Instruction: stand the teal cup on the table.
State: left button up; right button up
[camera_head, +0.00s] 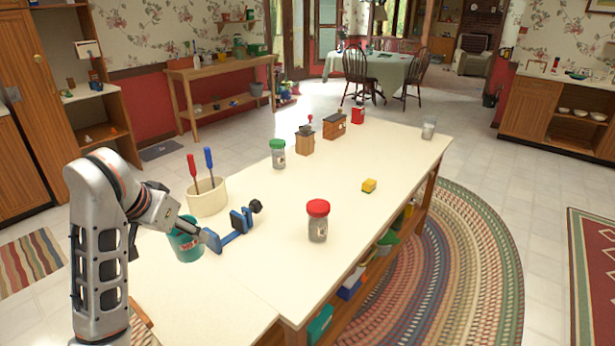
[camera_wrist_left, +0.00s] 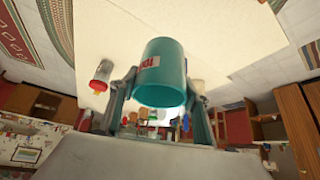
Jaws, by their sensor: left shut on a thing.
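The teal cup (camera_head: 184,247) is at the left part of the white table (camera_head: 270,262) in the head view. It looks roughly upright, perhaps slightly tilted. My left gripper (camera_head: 190,232) is shut on it, and the fingers hide part of the cup. In the left wrist view the teal cup (camera_wrist_left: 165,75), with a red and white label, sits between the two fingers of my left gripper (camera_wrist_left: 162,88). I cannot tell whether its base touches the table. My right gripper is not in view.
A blue clamp (camera_head: 236,231) is close right of the cup. A cream crock (camera_head: 207,198) with red and blue tools stands behind it. The table's front left is clear.

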aim_at(291, 270)
jog(key=i+l, duration=0.2)
jog(key=l, duration=0.15)
jog(key=i+l+u, duration=0.1)
jog(key=l, duration=0.25)
jog(key=i+l, duration=0.25)
jog(key=i+l+u, duration=0.1)
jog(key=l, duration=0.4)
jog(key=i, duration=0.1)
